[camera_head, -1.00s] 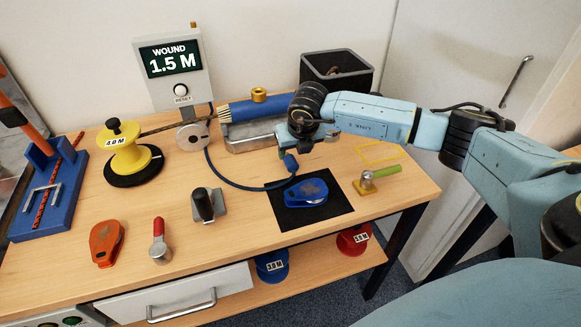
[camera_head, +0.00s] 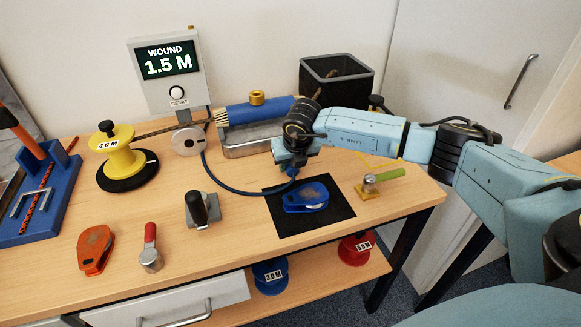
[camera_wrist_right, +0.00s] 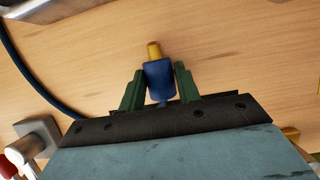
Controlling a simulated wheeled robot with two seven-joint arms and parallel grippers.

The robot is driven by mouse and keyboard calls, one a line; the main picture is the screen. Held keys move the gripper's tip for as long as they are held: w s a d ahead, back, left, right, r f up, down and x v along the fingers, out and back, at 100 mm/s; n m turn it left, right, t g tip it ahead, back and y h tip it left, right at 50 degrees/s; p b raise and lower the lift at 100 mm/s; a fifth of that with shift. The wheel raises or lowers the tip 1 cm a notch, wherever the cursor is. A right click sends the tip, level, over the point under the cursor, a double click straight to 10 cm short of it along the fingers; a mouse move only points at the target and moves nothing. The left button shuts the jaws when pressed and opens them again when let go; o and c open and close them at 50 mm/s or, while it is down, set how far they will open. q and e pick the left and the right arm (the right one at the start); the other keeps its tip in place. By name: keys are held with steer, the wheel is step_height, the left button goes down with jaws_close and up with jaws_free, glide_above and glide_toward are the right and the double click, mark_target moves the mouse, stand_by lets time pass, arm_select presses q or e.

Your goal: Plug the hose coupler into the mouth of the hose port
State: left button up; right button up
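The hose coupler (camera_wrist_right: 159,79) is a blue barrel with a brass tip. It sits between the green fingers of my right gripper (camera_wrist_right: 160,82) in the right wrist view, and both fingers appear to touch it. In the head view my right gripper (camera_head: 292,163) largely hides the coupler just behind the black mat. The blue hose (camera_head: 222,184) loops left from it to the gauge post. A brass ring (camera_head: 257,97) on top of the blue cylinder (camera_head: 240,113) looks like the hose port, but I cannot be sure. My left gripper is out of view.
A blue pulley (camera_head: 306,197) lies on the black mat (camera_head: 285,222). A green-handled fitting (camera_head: 380,180) is to its right, a black-handled clamp (camera_head: 202,208) to its left. A black bin (camera_head: 336,84) and gauge box (camera_head: 168,85) stand behind.

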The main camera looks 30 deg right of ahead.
steer(key=shift+f, duration=0.2)
steer(key=c, duration=0.5)
steer(key=shift+r, duration=0.1)
